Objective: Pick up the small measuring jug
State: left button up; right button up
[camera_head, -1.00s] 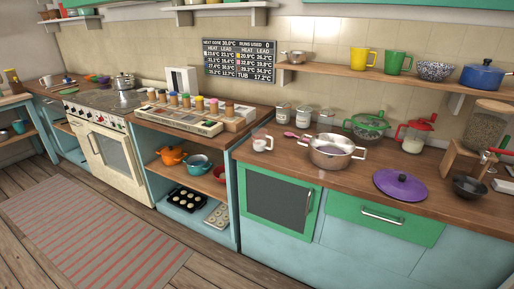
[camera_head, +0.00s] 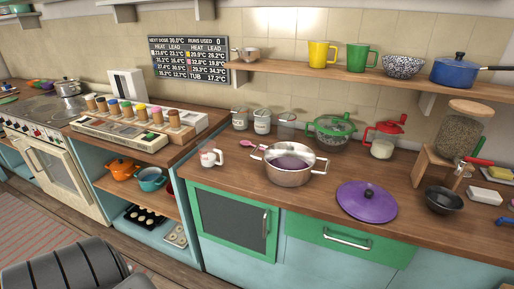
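A small white jug (camera_head: 211,157) with a handle stands upright on the wooden counter, left of the steel pot, near the counter's front edge above the green-framed door. It looks like the small measuring jug, but any markings are too small to see. A yellow jug (camera_head: 321,54) and a green jug (camera_head: 361,57), both larger, stand on the wall shelf. Neither of my grippers is in view.
A two-handled steel pot (camera_head: 290,176) stands right of the white jug, with a pink spoon (camera_head: 249,144) behind. A purple lid (camera_head: 366,201), black bowl (camera_head: 443,201) and grain jar (camera_head: 459,134) are farther right. Several lidded jars line the back. Counter left of the jug has some room.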

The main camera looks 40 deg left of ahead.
aim_at(207, 150)
jog(key=z, duration=0.05)
jog(key=i, duration=0.85)
jog(key=u, duration=0.2)
